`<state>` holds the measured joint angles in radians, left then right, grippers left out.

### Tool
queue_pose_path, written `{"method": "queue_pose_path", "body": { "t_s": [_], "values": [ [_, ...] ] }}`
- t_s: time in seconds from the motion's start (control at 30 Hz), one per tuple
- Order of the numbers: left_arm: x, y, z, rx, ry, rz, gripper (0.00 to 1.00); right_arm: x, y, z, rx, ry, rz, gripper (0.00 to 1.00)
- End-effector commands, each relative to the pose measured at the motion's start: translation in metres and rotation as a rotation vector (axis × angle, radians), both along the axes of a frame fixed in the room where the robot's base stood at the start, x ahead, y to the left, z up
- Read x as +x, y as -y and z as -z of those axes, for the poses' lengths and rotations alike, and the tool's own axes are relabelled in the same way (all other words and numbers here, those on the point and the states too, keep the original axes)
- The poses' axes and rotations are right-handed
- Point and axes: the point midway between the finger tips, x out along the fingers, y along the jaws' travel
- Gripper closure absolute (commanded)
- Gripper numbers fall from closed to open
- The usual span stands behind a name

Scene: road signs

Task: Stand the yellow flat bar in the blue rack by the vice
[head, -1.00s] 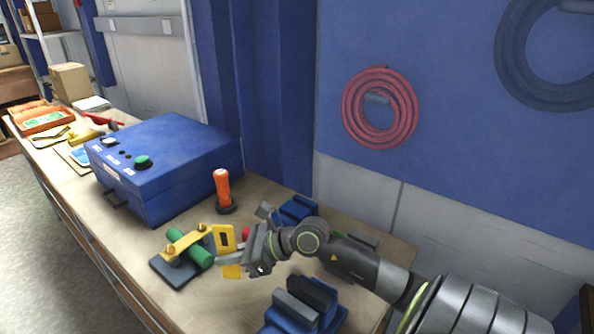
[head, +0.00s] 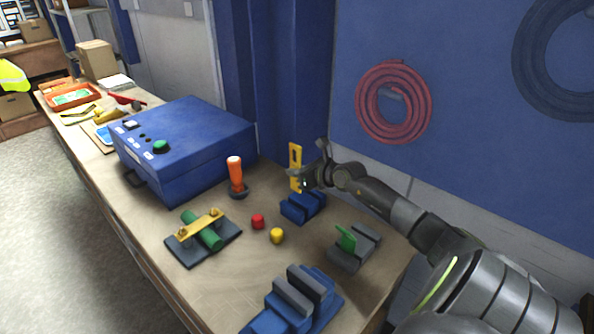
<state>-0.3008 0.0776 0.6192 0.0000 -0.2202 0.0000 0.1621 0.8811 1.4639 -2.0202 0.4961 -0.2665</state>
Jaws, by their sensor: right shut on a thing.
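The yellow flat bar (head: 295,158) stands upright in my right gripper (head: 301,181), which is shut on it. The bar has a dark slot near its upper part. The blue rack (head: 300,211) is just below the bar and gripper, near the wall side of the bench. The bar's lower end is close to the rack's back edge; I cannot tell whether it touches the rack or is in a slot. The blue vice (head: 272,322) with grey jaws stands at the front of the bench. My left gripper is not in view.
A grey rack (head: 348,259) holding a green piece (head: 346,238) stands right of the blue rack. Red (head: 258,222) and yellow (head: 277,236) small pieces, an orange-handled tool (head: 236,175), a clamp fixture with a green cylinder (head: 203,231) and a blue box (head: 185,146) are left.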

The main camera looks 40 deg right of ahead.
Motion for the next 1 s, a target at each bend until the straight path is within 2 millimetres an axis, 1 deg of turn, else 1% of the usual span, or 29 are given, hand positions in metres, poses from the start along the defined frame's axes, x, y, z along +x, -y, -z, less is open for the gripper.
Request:
{"method": "queue_pose_path", "body": {
  "t_s": [0.53, 0.6, 1.0],
  "values": [
    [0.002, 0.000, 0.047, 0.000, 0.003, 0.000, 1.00, 0.000, -0.001, 0.047, -0.001, -0.001, -0.001, 1.00],
    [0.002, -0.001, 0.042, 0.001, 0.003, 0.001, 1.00, 0.000, -0.001, 0.042, -0.001, 0.000, -0.001, 1.00],
    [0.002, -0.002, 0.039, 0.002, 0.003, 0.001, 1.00, -0.001, -0.001, 0.042, 0.000, -0.001, -0.001, 1.00]
  ]
}}
